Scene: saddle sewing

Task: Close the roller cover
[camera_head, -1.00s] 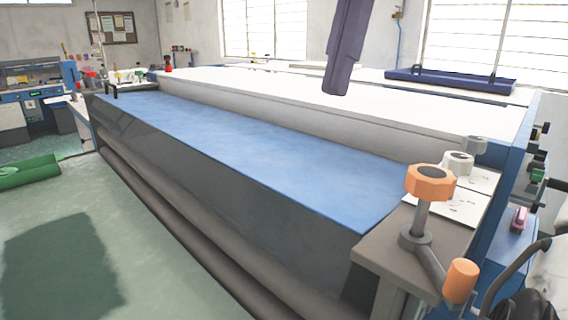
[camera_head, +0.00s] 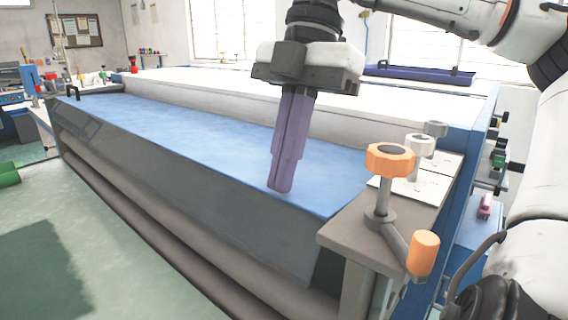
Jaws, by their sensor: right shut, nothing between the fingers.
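The roller cover (camera_head: 190,142) is the long panel with a blue top and a dark grey front face, running from the near right to the far left of the machine. It lies flat, with its top about level, and a small dark handle (camera_head: 72,92) stands at its far left end. My right gripper (camera_head: 281,190) is shut and empty, fingers pointing down. Its fingertips are at or just above the blue top near the cover's right end; I cannot tell whether they touch. My left gripper is out of view.
An orange-knobbed crank (camera_head: 390,158) with an orange handle (camera_head: 423,253) stands at the machine's right corner. The white machine bed (camera_head: 400,100) lies behind the cover. Dark rollers (camera_head: 150,225) run below its front. The green floor (camera_head: 110,270) in front is clear.

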